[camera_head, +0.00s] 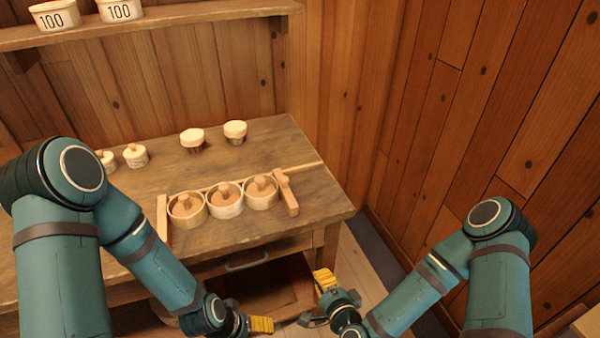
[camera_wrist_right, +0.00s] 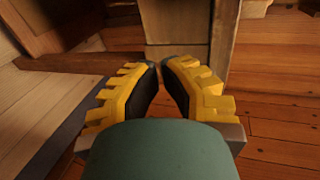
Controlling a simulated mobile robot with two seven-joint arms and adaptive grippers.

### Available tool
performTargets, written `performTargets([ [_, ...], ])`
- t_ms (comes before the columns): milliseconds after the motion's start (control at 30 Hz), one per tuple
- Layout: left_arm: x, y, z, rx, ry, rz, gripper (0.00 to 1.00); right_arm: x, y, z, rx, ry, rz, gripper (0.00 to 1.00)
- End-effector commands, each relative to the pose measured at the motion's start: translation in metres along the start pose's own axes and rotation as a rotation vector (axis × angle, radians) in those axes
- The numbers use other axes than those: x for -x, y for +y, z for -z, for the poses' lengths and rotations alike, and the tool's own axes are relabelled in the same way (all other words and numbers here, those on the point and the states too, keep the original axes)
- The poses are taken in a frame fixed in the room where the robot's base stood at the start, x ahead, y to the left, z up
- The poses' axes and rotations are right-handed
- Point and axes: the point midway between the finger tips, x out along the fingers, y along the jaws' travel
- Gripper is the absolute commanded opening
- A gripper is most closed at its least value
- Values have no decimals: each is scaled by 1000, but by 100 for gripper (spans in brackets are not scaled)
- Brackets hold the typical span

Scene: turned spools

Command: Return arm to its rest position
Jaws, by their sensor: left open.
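My left gripper (camera_head: 262,325) hangs low in front of the bench, by the open space under the drawer. Its fingers are open and hold nothing that I can see. My right gripper (camera_head: 325,280) is just off the bench's front right corner, below the top. In the right wrist view its yellow fingers (camera_wrist_right: 161,70) have a narrow gap with nothing between them; I cannot tell how far they are open. Three round pots (camera_head: 226,210) with wooden pieces inside stand in a row on the bench (camera_head: 115,185), away from both grippers.
A wooden piece (camera_head: 289,198) lies right of the pots. Two pots marked 100 (camera_head: 52,22) are on the wall shelf (camera_head: 190,14). A plank wall (camera_head: 440,130) rises at the right.

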Motion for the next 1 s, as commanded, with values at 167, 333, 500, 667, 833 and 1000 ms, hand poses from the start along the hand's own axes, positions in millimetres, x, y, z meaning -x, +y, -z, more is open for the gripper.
performTargets([
  [167, 0, 0, 0, 0, 0, 0, 79, -1, 4, -4, 46, -31, -32, 0],
  [333, 0, 0, 0, 0, 0, 0, 79, 2, 30, -18, 282, -186, -206, 0],
  [500, 0, 0, 0, 0, 0, 0, 79, 23, 62, -22, 576, -410, -446, 0],
  [667, 0, 0, 0, 0, 0, 0, 79, 50, 76, -16, 757, -600, -623, 0],
  [833, 0, 0, 0, 0, 0, 0, 79, 72, 79, -12, 837, -733, -725, 0],
  [1000, 0, 0, 0, 0, 0, 0, 79, 79, 79, -12, 854, -773, -751, 0],
])
